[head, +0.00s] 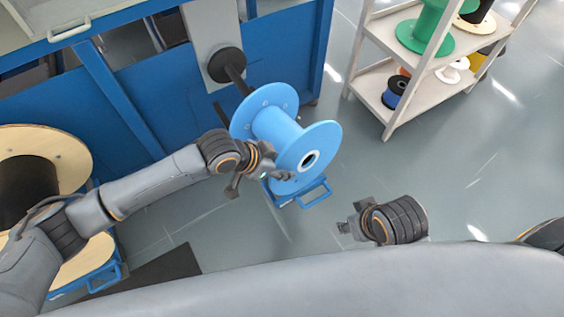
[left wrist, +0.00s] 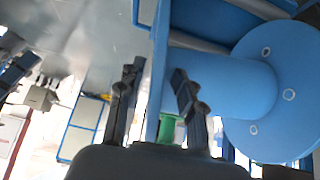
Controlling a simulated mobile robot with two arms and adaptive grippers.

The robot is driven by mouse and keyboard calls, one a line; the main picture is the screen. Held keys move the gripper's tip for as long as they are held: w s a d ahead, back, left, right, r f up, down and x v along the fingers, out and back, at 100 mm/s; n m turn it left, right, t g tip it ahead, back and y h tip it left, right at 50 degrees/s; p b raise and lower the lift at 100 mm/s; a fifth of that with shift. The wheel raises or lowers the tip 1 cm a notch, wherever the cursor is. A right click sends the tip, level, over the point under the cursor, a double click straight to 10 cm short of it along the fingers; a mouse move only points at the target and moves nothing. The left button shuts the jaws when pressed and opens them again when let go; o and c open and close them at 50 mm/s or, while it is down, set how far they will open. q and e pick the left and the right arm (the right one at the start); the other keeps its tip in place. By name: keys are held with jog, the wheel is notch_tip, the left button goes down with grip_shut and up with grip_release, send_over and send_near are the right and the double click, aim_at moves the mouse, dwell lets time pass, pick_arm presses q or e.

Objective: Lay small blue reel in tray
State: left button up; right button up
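A light blue reel (head: 275,125) sits tilted in the picture at the end of a black shaft (head: 236,80) on the blue machine. A blue frame with a handle (head: 318,192) shows below the reel; I cannot tell whether it is a tray. My left gripper (head: 262,183) is at the reel's near flange, its fingers spread. In the left wrist view the flange edge (left wrist: 159,70) lies between the fingers, with a gap to the left finger. My right gripper (head: 345,217) hangs right of the reel, apart from it; its finger opening is unclear.
A shelf rack (head: 395,125) at upper right holds a green reel (head: 425,32), a small dark blue reel (head: 396,92) and others. A large wooden-flanged reel (head: 70,150) stands at left. The blue machine (head: 165,85) is behind my left arm. Grey floor is free at right.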

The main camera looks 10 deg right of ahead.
pick_arm(q)
jog(key=v, duration=1.2)
pick_arm(e)
jog(key=shift+r, duration=0.1)
